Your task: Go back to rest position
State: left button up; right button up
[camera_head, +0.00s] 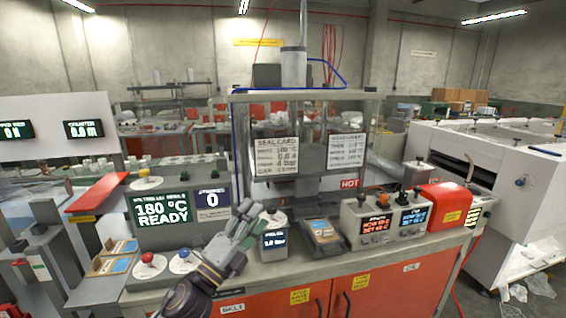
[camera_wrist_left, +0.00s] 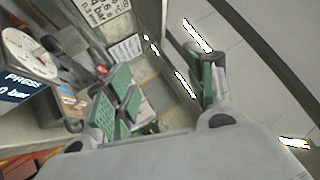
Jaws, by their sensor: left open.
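My left gripper (camera_head: 242,228) is in the lower middle of the head view, above the front of the workbench, with its arm coming from the lower left. Its fingers point up and right, beside the small gauge box (camera_head: 274,239). In the left wrist view its green-padded fingers (camera_wrist_left: 165,97) stand wide apart with nothing between them. The gauge box with its round dial (camera_wrist_left: 30,52) is at the left of that view. My right gripper does not show.
The workbench (camera_head: 405,246) carries a panel reading 180 °C (camera_head: 162,210), a framed press enclosure (camera_head: 305,140), a tray (camera_head: 323,234), control boxes (camera_head: 377,227) and a red box (camera_head: 446,206). A large white machine (camera_head: 480,170) stands right.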

pick_arm(q)
jog(key=s+a+f+n+g+y, duration=0.2)
jog(key=a+f+n+y, duration=0.45)
jog(key=f+n, duration=0.3)
jog(key=s+a+f+n+g+y, duration=0.1)
jog(key=a+f+n+g+y, duration=0.1)
jog(key=a+f+n+y, duration=0.65)
jog(key=s+f+n+g+h, duration=0.2)
jog(key=s+f+n+g, duration=0.4)
jog(key=s+f+g, duration=1)
jog(key=s+a+f+t, duration=0.1)
jog(key=s+f, duration=0.2)
jog(key=f, duration=0.9)
jog(key=s+f+t, duration=0.1)
jog(key=s+f, duration=0.1)
jog(key=f, duration=0.9)
jog(key=s+a+f+t, duration=0.1)
jog(key=s+f, duration=0.2)
jog(key=f, duration=0.9)
jog(key=s+a+f, duration=0.3)
jog(key=s+f, duration=0.6)
jog(key=s, duration=0.1)
jog(key=s+a+f, duration=0.3)
jog(key=s+f, duration=0.7)
jog(key=s, duration=0.1)
jog(key=shift+a+f+g, duration=0.15)
jog(key=shift+g, duration=0.15)
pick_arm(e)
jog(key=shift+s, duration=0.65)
